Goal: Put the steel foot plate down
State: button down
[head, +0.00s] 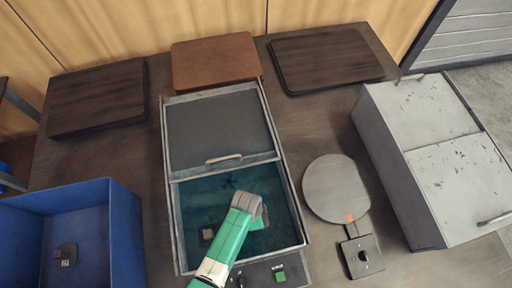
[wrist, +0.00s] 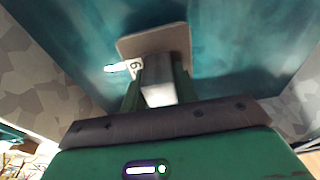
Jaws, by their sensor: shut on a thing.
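In the wrist view, the steel foot plate (wrist: 152,42) is a flat grey-brown plate with a pale block-like stem. A small white label with a dark mark shows at its left edge. My gripper (wrist: 158,88) is shut on the stem, one green finger on each side. The teal inside of a tank fills the view behind the plate. Whether the plate touches the tank floor cannot be told.
A small brownish block (head: 207,233) lies in the tank left of my arm. A grey cover (head: 218,130) closes the tank's back half. A blue bin (head: 125,230) with a small dark part stands left. A round plate (head: 335,187) and a grey cabinet (head: 425,150) stand right.

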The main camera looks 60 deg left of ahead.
jog(key=shift+f, duration=0.9)
jog(key=shift+f, duration=0.2)
jog(key=c, duration=1.1)
grip_release()
jog(key=r, duration=0.4)
jog(key=s+r+p, duration=0.1)
jog(key=r, duration=0.3)
jog(key=r+p, duration=0.1)
jog(key=r, duration=0.3)
jog(key=shift+s+a+r, duration=0.15)
jog(key=shift+s+a, duration=0.15)
jog(key=shift+s, duration=0.05)
